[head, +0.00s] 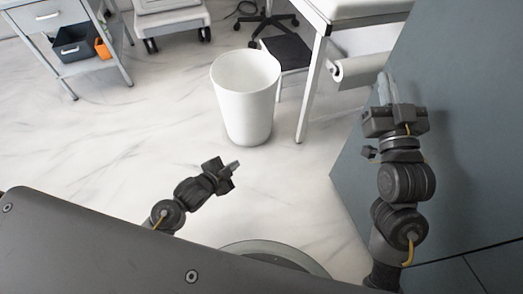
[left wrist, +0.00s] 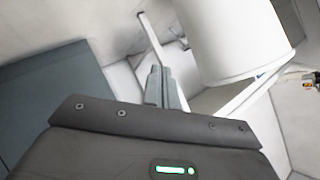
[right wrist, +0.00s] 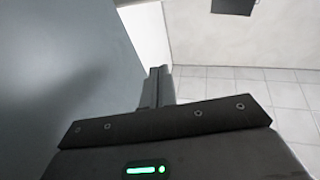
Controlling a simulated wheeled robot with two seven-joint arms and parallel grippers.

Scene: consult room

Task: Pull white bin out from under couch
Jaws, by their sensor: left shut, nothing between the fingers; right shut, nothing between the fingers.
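The white bin (head: 244,105) stands upright and open-topped on the floor in the head view, just left of the near leg of the white couch (head: 370,15). I cannot tell whether any of it is under the couch. My left gripper (head: 232,167) is shut and empty, low in front of the bin and apart from it; its fingers show in the left wrist view (left wrist: 161,88). A large white rounded shape there looks like the bin (left wrist: 225,40). My right gripper (head: 386,85) is shut and empty beside the grey panel, right of the couch leg; its fingers show in the right wrist view (right wrist: 157,86).
A grey-blue panel (head: 465,120) closes off the right side. A paper roll (head: 365,70) hangs at the couch end. A dark step (head: 287,52) and a wheeled stool base (head: 266,20) are behind the bin. A trolley (head: 90,62) stands at upper left. The floor left of the bin is clear.

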